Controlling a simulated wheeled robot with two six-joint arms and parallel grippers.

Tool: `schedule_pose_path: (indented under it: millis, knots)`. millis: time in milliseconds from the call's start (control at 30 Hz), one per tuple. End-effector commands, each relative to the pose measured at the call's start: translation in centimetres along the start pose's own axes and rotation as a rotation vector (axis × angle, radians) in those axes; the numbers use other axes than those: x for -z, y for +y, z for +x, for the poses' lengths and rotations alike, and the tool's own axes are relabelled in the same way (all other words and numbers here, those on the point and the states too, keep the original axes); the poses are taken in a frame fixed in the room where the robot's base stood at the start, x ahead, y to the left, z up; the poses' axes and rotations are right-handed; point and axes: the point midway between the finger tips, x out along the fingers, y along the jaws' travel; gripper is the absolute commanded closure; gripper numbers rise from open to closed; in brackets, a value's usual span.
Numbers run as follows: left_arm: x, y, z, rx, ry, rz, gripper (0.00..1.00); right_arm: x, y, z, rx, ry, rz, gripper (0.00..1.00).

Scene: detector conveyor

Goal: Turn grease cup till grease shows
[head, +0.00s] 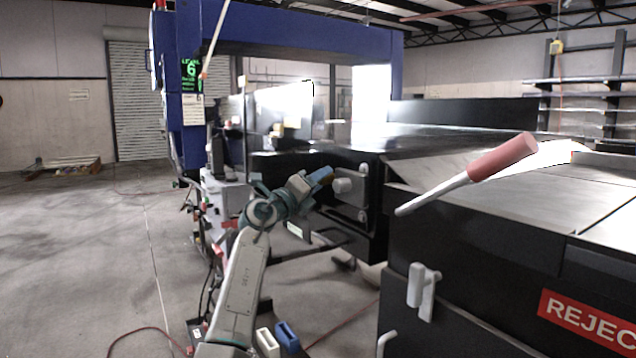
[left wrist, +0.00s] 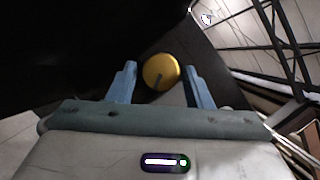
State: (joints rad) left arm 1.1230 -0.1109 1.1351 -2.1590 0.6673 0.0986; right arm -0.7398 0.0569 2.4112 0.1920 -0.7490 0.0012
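The grease cup (left wrist: 161,71) is a round yellow-gold cap with a dark mark on its face, seen in the left wrist view. My left gripper (left wrist: 161,76) is open, with one blue finger on each side of the cup and a narrow gap to each. In the head view my left gripper (head: 321,177) reaches the dark conveyor end, beside a grey round housing (head: 342,185). There the fingers mostly hide the cup; only a small brownish patch shows. No grease can be made out. My right gripper is not in view.
A lever with a red grip (head: 503,157) sticks up at the right, over the black reject unit (head: 470,260). A blue frame (head: 290,35) stands behind, with a green display (head: 190,68). Open floor (head: 90,240) lies to the left.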

Motion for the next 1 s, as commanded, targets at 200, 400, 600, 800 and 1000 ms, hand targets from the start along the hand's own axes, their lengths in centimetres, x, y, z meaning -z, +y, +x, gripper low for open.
schedule_pose_path:
  millis: [200, 400, 600, 800, 1000]
  knots:
    - [0.0, 0.0, 0.0, 0.000, -0.001, 0.000, 0.44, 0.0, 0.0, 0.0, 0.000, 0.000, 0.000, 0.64]
    - [-0.1, 0.0, -0.4, 0.000, -0.001, 0.000, 0.44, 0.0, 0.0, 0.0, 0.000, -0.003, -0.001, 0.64]
    - [-0.1, 0.0, -2.8, 0.000, -0.002, 0.002, 0.44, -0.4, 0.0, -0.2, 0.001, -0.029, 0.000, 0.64]
    - [-0.1, 0.1, -6.6, -0.001, -0.003, 0.003, 0.44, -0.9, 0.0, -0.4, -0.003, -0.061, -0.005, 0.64]
    - [-0.1, 0.1, -9.6, -0.001, -0.002, 0.001, 0.44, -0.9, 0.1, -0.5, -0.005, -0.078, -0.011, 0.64]
